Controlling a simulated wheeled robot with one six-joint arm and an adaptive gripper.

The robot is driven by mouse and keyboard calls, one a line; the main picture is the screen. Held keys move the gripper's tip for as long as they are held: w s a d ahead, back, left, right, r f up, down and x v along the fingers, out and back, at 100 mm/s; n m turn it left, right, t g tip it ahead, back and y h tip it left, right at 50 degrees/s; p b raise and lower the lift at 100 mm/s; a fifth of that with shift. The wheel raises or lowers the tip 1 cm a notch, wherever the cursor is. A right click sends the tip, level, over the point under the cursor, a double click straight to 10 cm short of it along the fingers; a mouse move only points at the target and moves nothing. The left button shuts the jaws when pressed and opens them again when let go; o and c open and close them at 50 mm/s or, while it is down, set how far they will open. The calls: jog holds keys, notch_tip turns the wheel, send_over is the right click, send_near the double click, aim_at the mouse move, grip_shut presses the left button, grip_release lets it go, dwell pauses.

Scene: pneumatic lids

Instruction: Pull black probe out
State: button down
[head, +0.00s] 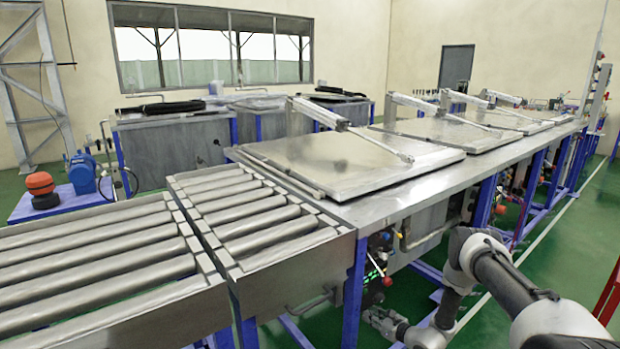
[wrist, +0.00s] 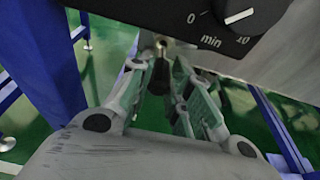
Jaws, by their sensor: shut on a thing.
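The black probe (wrist: 161,76) shows in the wrist view as a small dark piece below a metal fitting, under the edge of a metal panel. My gripper (wrist: 161,70) has its two fingers on either side of the probe and is shut on it. In the head view my gripper (head: 378,318) is low, beside the lower front of the metal table. The probe cannot be made out in the head view. How far it sits in its fitting cannot be told.
A black timer dial (wrist: 240,18) marked 0, 10 and min is close above my gripper. A blue table leg (wrist: 45,70) stands at left. In the head view, a roller conveyor (head: 262,230) joins the metal table (head: 400,200), whose lids (head: 340,160) are down.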

jog(key=shift+s+d+r, duration=0.5)
jog(key=shift+s+r, duration=0.05)
jog(key=shift+r, duration=0.7)
jog(key=shift+s+d+r, duration=0.45)
jog(key=shift+s+r, duration=0.15)
jog(key=shift+r, duration=0.7)
jog(key=shift+s+d+r, duration=0.5)
jog(key=shift+s+r, duration=0.05)
jog(key=shift+r, duration=0.7)
jog(key=shift+f, duration=0.1)
